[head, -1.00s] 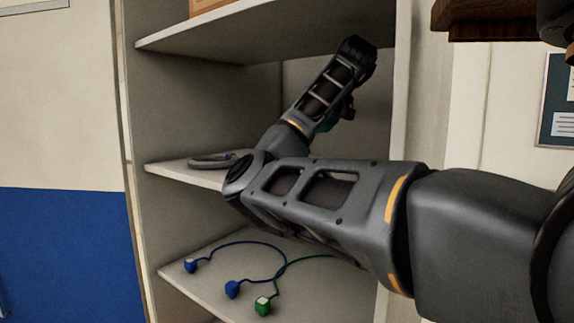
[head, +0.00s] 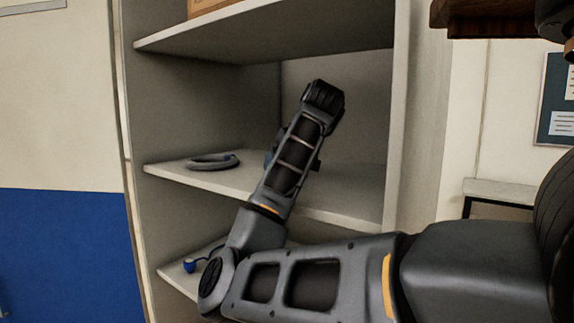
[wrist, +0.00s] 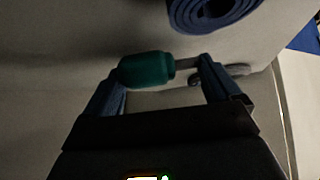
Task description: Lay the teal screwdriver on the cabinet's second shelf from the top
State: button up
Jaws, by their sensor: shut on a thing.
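In the wrist view the teal screwdriver (wrist: 146,69) lies crosswise between the two blue fingers of my gripper (wrist: 162,72), which is shut on it. Its thick handle is at the left finger and its grey shaft runs to the right finger. In the head view my forearm reaches into the cabinet (head: 400,130) above a middle shelf (head: 345,192) and hides the screwdriver and most of my gripper. The cabinet's top is out of view, so I cannot count shelves from it.
A grey ring-shaped coil (head: 212,161) lies at the left of that shelf. A rolled blue thing (wrist: 212,12) is close by in the wrist view. The shelf above (head: 270,42) holds a cardboard box (head: 207,6). A blue-ended cord (head: 190,264) is on the lower shelf (head: 178,278).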

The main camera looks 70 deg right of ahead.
jog(key=shift+f, duration=0.3)
jog(key=shift+f, duration=0.1)
jog(key=o, duration=0.8)
jog(key=shift+c, duration=0.2)
jog(key=shift+s+a+r, duration=0.15)
jog(key=shift+r, duration=0.25)
jog(key=shift+s+a+r, duration=0.15)
jog(key=shift+r, duration=0.2)
jog(key=v, duration=1)
jog(key=shift+s+a, duration=0.2)
jog(key=shift+s, duration=0.1)
